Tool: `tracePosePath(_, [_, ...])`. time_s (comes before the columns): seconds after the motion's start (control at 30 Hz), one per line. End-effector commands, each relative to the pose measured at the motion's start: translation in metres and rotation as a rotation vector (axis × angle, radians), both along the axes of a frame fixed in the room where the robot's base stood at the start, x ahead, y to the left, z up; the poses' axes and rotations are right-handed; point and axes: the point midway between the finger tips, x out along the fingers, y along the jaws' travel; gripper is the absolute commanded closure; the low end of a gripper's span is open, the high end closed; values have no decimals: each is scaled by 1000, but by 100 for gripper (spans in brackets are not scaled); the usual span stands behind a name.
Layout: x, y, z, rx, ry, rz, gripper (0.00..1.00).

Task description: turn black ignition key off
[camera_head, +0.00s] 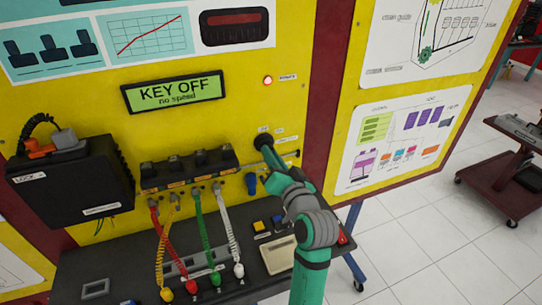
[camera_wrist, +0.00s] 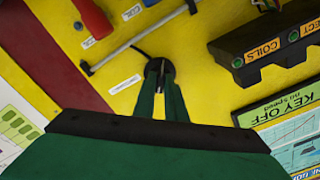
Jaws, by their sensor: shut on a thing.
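The black ignition key (camera_wrist: 161,76) sits in its round black switch (camera_wrist: 152,68) on the yellow panel, in the wrist view. My gripper (camera_wrist: 161,92) has its two green fingers shut on the key, and the fingertips hide part of it. In the head view the black switch (camera_head: 263,140) is partly covered by my gripper (camera_head: 270,155), which reaches it from below right. The display (camera_head: 174,92) on the panel reads "KEY OFF" and "no speed". It also shows at the right of the wrist view (camera_wrist: 288,108).
A metal rod (camera_wrist: 138,38) runs along the panel close to the switch. A black coil block (camera_head: 186,170) with coloured cables and a black box (camera_head: 70,185) are to the left. A dark shelf (camera_head: 95,290) juts out below. A cart (camera_head: 505,170) stands at the right on open floor.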

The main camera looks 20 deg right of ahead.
Motion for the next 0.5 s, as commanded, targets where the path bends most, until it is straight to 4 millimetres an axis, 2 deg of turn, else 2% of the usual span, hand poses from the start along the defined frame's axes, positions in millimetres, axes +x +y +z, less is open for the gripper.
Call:
tracePosePath(0.03, [-2, -6, 4, -46, -10, -12, 100])
tracePosePath(0.5, [-2, -7, 4, -456, -24, -15, 100])
